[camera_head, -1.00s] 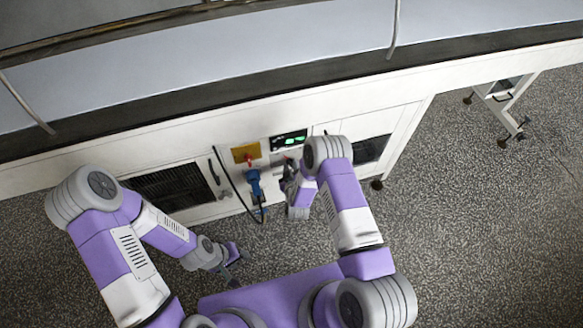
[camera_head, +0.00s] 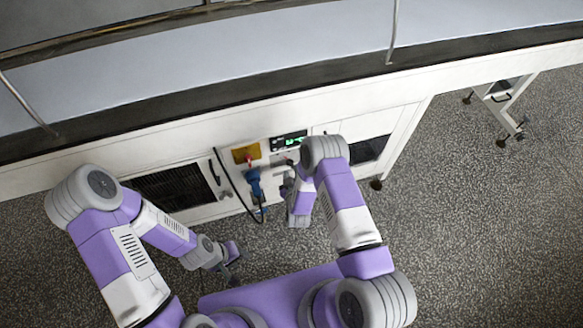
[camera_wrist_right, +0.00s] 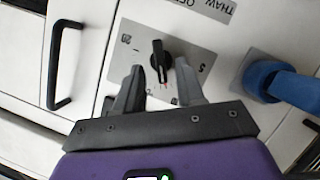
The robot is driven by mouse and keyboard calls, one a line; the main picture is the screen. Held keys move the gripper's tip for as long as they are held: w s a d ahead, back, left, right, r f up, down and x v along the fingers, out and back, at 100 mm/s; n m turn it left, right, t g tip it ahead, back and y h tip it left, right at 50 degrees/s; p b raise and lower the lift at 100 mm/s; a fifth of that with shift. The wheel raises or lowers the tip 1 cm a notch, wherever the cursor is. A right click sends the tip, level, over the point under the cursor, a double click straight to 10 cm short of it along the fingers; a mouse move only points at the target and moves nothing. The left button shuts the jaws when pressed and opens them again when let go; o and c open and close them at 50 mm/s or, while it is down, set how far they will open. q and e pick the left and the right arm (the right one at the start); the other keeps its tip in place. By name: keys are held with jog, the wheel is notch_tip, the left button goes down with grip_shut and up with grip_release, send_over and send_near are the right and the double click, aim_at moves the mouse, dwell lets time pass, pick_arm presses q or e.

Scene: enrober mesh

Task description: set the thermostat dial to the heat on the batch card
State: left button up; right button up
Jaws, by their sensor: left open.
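The thermostat dial (camera_wrist_right: 160,61) is a black knob with a white line and a red mark near its lower end, on a grey plate with printed numbers, in the right wrist view. My right gripper (camera_wrist_right: 158,72) is open, with a finger on each side of the knob and visible gaps. In the head view my right gripper (camera_head: 287,187) is at the cabinet front, partly hidden by its arm, and the dial is hidden. My left gripper (camera_head: 232,263) is open and low, away from the cabinet. I cannot identify a batch card.
Right of the dial is a blue plug (camera_wrist_right: 280,83), also in the head view (camera_head: 254,183) with its black cable. A black handle (camera_wrist_right: 60,65) is on the left. Above are a yellow plate with a red switch (camera_head: 247,154) and a green-lit display (camera_head: 289,141).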

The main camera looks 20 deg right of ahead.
jog(key=p+v, duration=0.1)
jog(key=v, duration=0.3)
jog(key=shift+s+r, duration=0.1)
jog(key=shift+s, duration=0.1)
dwell(0.3)
jog(key=s+a+r+m+g+y, duration=0.1)
jog(key=s+a+m+g+y, duration=0.1)
jog(key=s+g, duration=0.4)
jog(key=s+a+r+m+g+y+p, duration=0.1)
jog(key=s+m+g+y, duration=0.3)
jog(key=s, duration=1.1)
jog(key=a+m+g, duration=0.1)
jog(key=g, duration=0.2)
jog(key=shift+s+a+r+g+y, duration=0.2)
jog(key=shift+s+a+g+y, duration=0.1)
jog(key=shift+s+a, duration=0.1)
